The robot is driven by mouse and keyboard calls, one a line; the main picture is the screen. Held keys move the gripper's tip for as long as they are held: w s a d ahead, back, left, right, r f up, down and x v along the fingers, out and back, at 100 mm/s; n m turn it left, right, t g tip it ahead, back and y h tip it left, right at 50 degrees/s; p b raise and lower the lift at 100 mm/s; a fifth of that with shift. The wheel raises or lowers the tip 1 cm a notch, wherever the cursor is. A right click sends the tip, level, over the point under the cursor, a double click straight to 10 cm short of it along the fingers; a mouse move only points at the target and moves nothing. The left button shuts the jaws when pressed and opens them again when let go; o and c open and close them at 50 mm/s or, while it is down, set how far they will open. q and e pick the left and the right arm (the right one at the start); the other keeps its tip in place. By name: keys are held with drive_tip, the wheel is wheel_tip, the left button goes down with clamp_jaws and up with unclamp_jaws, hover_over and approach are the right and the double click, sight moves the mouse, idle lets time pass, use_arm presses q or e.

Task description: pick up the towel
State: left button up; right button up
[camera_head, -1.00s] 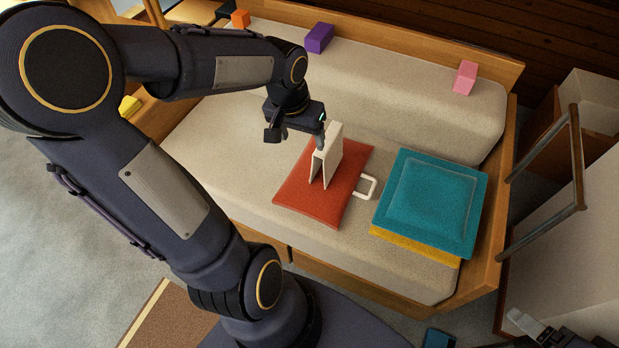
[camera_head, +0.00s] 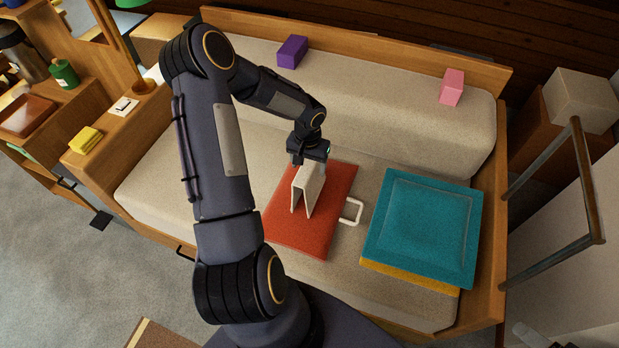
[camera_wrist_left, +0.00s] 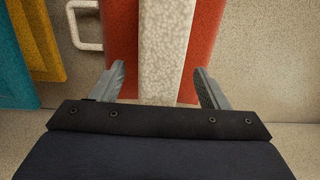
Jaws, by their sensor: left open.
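The towel (camera_head: 308,188) looks like a white folded cloth standing like a narrow inverted V on a flat red piece (camera_head: 335,205) on the bench seat. My left gripper (camera_head: 309,165) is over the towel's far end, pointing down. In the left wrist view, the fingers (camera_wrist_left: 163,86) are open, one on each side of the white towel (camera_wrist_left: 166,45), with gaps on both sides. The red piece (camera_wrist_left: 203,45) lies beneath. I cannot tell how far down the fingers reach beside the towel. My right gripper is not clearly visible.
A white loop handle (camera_head: 352,211) is beside the red piece. A teal cushion (camera_head: 422,225) lies over a yellow one (camera_head: 410,277) to the right. Purple (camera_head: 292,51) and pink (camera_head: 452,87) blocks sit on the backrest. A metal rail (camera_head: 586,180) stands at far right.

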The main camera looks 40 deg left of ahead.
use_arm(q)
drive_tip(key=shift+d+f, duration=0.1)
drive_tip(key=shift+f, duration=0.9)
drive_tip(key=c, duration=1.4)
drive_tip(key=shift+r, duration=0.1)
